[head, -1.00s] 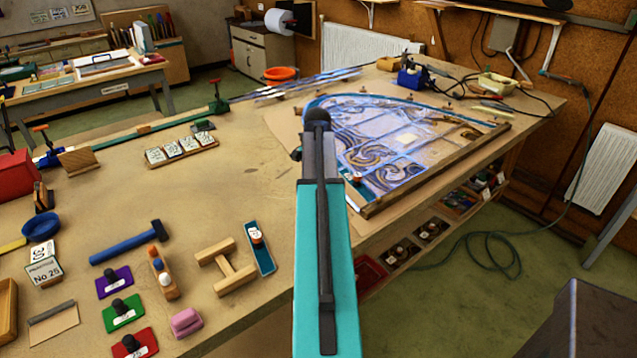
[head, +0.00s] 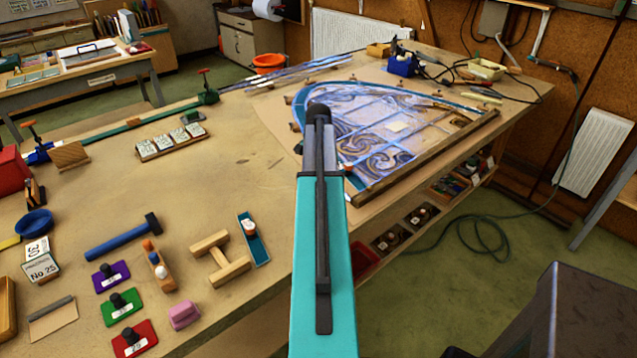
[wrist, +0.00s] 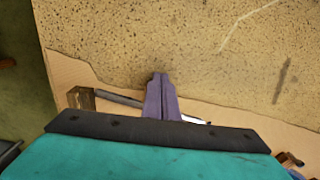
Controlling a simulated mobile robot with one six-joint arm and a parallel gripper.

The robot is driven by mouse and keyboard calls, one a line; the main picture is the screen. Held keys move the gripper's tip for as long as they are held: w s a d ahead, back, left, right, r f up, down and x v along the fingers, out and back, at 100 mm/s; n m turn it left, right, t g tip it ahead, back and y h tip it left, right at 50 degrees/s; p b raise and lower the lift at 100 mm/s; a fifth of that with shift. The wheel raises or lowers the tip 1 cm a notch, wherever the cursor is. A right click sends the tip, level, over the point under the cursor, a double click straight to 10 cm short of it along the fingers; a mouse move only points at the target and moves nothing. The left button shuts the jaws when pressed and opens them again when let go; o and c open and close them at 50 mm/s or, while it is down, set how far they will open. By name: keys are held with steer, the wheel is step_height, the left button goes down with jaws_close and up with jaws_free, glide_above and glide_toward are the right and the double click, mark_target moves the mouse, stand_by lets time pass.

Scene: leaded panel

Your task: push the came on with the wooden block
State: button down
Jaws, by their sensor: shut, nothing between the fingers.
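The leaded panel (head: 375,150) lies on the bench, with swirled glass, a blue curved edge and a wooden batten (head: 425,160) along its near right side. Long silvery strips that look like cames (head: 300,77) lie behind it. A wooden block (head: 70,156) sits at the left near the green bar; an H-shaped wooden piece (head: 220,260) lies nearer. I cannot tell which is the task's block. In the wrist view my gripper (wrist: 160,78) is shut and empty over the bench and brown paper.

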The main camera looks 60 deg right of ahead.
steer(key=shift+d, duration=0.1)
steer(key=shift+s+d, duration=0.25)
steer(key=shift+d, duration=0.4)
steer(key=shift+s+d, duration=0.2)
steer(key=shift+d, duration=0.45)
steer(key=shift+a, duration=0.15)
steer(key=shift+w+a+p, duration=0.15)
steer(key=shift+w+a, duration=0.15)
steer(key=shift+a, duration=0.6)
steer(key=shift+w+a+p, duration=0.15)
steer(key=shift+w+a, duration=0.1)
steer(key=shift+a, duration=0.65)
steer(key=shift+w+r, duration=0.15)
steer(key=shift+r, duration=0.05)
step_height(320, 180, up, 10)
steer(key=b, duration=0.2)
steer(key=shift+f+b, duration=0.2)
steer(key=shift+b, duration=0.2)
